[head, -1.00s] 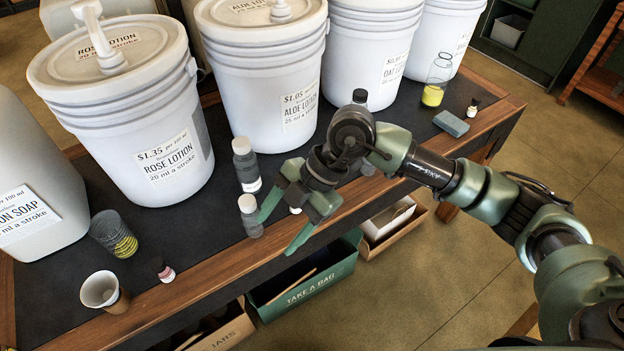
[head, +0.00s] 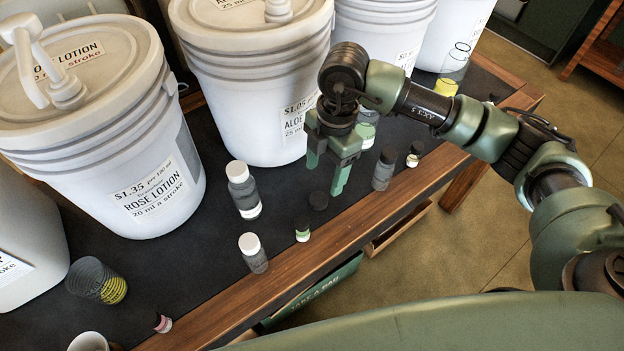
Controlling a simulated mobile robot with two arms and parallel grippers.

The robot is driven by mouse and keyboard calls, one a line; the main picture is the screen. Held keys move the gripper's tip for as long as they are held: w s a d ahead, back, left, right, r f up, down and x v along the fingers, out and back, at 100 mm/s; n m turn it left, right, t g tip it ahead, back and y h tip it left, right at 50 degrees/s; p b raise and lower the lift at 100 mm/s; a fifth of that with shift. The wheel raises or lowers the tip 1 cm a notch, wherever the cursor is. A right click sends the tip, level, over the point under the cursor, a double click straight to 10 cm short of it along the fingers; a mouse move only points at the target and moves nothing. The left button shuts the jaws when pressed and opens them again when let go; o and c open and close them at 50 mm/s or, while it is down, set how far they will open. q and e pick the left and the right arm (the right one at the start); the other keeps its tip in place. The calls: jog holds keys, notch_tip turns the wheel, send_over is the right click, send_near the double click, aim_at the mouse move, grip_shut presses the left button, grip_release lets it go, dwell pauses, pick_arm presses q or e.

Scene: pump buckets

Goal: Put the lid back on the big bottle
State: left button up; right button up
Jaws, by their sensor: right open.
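A dark round lid (head: 318,200) lies on the dark table top near the front wooden edge. My right gripper (head: 326,172) points down just above and behind this lid in the picture; its green fingers are apart with nothing between them. A bottle with a green and white label (head: 367,134) stands right behind the gripper, and its top is partly hidden by my arm. A grey bottle with a dark cap (head: 383,172) stands to its front right. Which bottle the lid belongs to I cannot tell. My left gripper is not in view.
Two white-capped bottles (head: 244,192) (head: 254,254) stand left of the lid. A small green-labelled vial (head: 302,229) stands close beside it, and a small dark-capped bottle (head: 414,155) is at right. Large pump buckets (head: 255,90) line the back.

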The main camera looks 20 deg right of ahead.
aim_at(319, 199)
jog(key=shift+w+f, duration=0.1)
jog(key=shift+w, duration=0.1)
jog(key=shift+s+r, duration=0.25)
jog(key=shift+s, duration=0.3)
jog(key=shift+f, duration=0.2)
jog(key=shift+w+a+f, duration=0.15)
jog(key=shift+f, duration=1.05)
jog(key=f, duration=0.3)
jog(key=f+p, duration=0.1)
jog(key=f, duration=0.1)
jog(key=shift+a, duration=0.4)
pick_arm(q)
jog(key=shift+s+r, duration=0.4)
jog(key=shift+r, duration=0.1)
